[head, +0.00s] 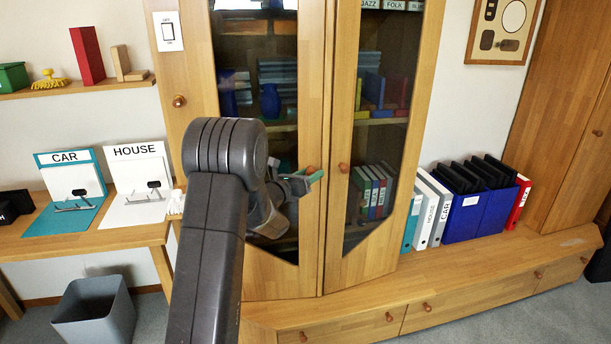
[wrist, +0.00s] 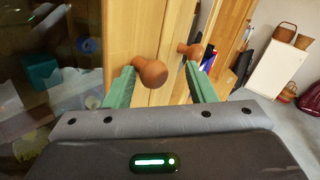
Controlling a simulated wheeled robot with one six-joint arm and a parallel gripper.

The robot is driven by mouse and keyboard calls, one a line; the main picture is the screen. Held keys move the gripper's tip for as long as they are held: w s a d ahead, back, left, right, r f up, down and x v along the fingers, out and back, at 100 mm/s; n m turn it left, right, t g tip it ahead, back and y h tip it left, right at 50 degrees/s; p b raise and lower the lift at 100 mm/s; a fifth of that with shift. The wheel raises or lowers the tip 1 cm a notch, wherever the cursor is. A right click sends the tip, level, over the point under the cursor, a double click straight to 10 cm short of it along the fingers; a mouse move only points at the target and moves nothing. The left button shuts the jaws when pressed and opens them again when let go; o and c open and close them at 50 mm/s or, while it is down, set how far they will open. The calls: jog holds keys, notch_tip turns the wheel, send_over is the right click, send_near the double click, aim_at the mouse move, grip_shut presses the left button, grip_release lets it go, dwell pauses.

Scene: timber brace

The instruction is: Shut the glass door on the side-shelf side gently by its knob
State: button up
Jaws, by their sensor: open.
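The cabinet has two wood-framed glass doors. The left glass door (head: 312,75), on the wall shelf's side, stands in or almost in line with the right glass door (head: 335,215); I cannot tell whether a small gap remains. Its round wooden knob (head: 311,169) is beside my gripper (head: 307,180). In the wrist view my gripper (wrist: 160,84) is open, with green fingers apart. The left door's knob (wrist: 151,72) shows large at the left finger's tip, partly between the fingers; contact is unclear. The right door's knob (wrist: 193,51) shows beyond, near the right finger.
The wall shelf (head: 80,91) at upper left holds a red block and small things. A desk (head: 120,238) with CAR and HOUSE boards stands left, above a grey bin (head: 95,313). Binders (head: 430,205) and blue boxes (head: 480,215) stand on the low ledge (head: 440,275) at right.

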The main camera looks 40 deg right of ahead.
jog(key=shift+s+d+r, duration=0.25)
jog(key=shift+d+r, duration=0.1)
jog(key=shift+r, duration=0.05)
jog(key=s+a+b, duration=0.1)
jog(key=a, duration=1.3)
jog(key=shift+s+a+f+b, duration=0.2)
jog(key=shift+s+f+b, duration=0.1)
jog(key=shift+s+f, duration=0.1)
jog(key=shift+d, duration=0.1)
jog(key=w+d+p, duration=0.1)
jog(key=w+d, duration=0.1)
jog(key=d, duration=1)
jog(key=shift+d, duration=0.4)
jog(key=shift+f, duration=0.1)
